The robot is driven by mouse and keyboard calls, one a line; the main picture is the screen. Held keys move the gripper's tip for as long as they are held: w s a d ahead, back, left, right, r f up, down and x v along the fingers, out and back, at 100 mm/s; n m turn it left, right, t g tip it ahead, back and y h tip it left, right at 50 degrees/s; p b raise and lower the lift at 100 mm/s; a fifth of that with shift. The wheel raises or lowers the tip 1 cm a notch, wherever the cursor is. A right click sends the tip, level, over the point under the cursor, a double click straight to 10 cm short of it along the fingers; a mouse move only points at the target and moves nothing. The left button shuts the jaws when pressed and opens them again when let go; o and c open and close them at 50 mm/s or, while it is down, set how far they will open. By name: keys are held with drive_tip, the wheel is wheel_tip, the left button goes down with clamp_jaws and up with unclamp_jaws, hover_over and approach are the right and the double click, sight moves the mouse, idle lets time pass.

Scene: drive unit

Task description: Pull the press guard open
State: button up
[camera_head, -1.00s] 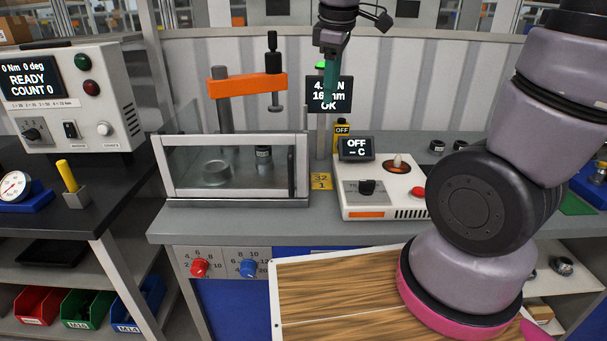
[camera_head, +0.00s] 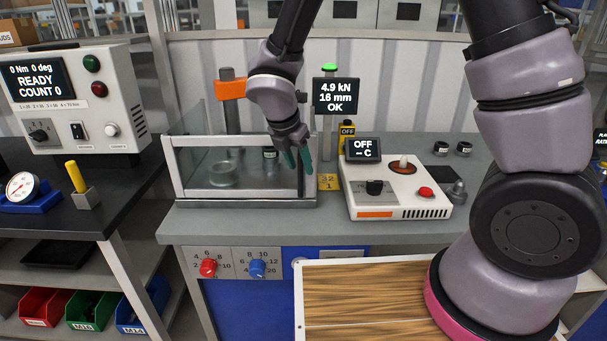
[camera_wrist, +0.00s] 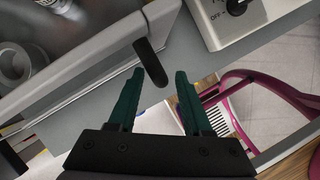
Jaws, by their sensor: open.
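The press guard (camera_head: 190,180) is a clear box with a light metal frame, standing shut in front of the orange press (camera_head: 231,90) on the grey bench. Its dark upright handle is at the guard's right front, mostly hidden behind my gripper in the head view. In the wrist view the handle (camera_wrist: 151,62) is a black bar just beyond the fingertips, its near end between them. My gripper (camera_head: 298,170) has green fingers, open and empty, at the guard's right end. In the wrist view the open fingers (camera_wrist: 157,75) point toward the handle. I cannot tell whether they touch it.
A white heater unit (camera_head: 397,205) with a red button stands close right of the guard. A display (camera_head: 335,96) on a post reads 4.9 kN, 16 mm, OK. A yellow tag (camera_head: 328,182) lies between them. Red and blue knobs (camera_head: 258,268) are on the bench front.

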drive_tip(key=shift+x, duration=2.1)
clamp_jaws()
